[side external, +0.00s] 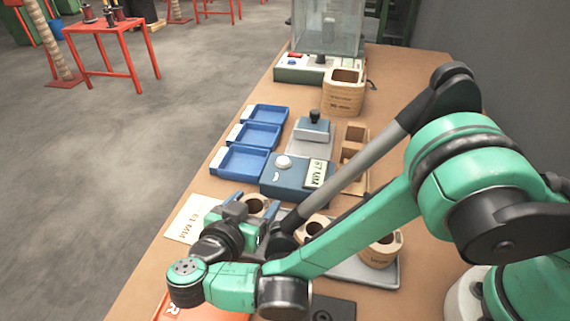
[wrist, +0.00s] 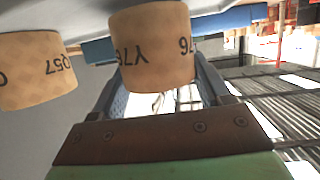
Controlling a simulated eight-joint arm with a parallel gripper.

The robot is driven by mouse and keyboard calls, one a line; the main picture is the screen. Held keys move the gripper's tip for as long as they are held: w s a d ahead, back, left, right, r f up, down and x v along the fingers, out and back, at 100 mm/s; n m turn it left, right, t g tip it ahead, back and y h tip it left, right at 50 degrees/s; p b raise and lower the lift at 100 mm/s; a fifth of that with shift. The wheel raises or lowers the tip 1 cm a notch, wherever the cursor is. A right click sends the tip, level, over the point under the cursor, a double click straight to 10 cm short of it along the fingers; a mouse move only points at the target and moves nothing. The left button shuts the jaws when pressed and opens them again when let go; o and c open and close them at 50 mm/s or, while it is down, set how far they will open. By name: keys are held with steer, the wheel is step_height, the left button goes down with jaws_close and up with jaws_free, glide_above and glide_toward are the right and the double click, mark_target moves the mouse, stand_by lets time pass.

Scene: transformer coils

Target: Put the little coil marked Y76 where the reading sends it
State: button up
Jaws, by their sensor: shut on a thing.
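The little coil marked Y76 is a tan cylinder (wrist: 150,48) between my gripper's two fingers (wrist: 160,85) in the wrist view. I cannot tell whether the coil touches the tray. A second coil, marked Q57 (wrist: 38,82), stands apart to the left in the wrist view. A blue instrument (side external: 275,180) with a round white top has a display (side external: 317,173) that seems to read 67 MM.
Three blue bins (side external: 240,160) line the table's left edge. Two more coils (side external: 312,226) (side external: 380,252) sit on the grey tray. A white card (side external: 190,222) lies left of my gripper. A wooden holder (side external: 355,140) and a large coil (side external: 343,97) stand farther back.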

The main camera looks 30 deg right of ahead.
steer(key=shift+f, duration=0.2)
steer(key=o, duration=1.5)
steer(key=shift+c, duration=0.2)
steer(key=v, duration=0.7)
steer(key=shift+r, duration=0.2)
steer(key=w+d+r+n+g+y, duration=0.2)
steer(key=w+d+r+n, duration=0.1)
steer(key=d, duration=0.3)
steer(key=w+d+r+n+g+y, duration=0.2)
steer(key=d+r+n, duration=0.1)
steer(key=d, duration=0.3)
steer(key=s+d+r+n+t+y, duration=0.2)
steer(key=s+d+n+y, duration=0.2)
steer(key=d, duration=0.9)
steer(key=shift+s+y, duration=1.4)
steer(key=shift+s, duration=0.3)
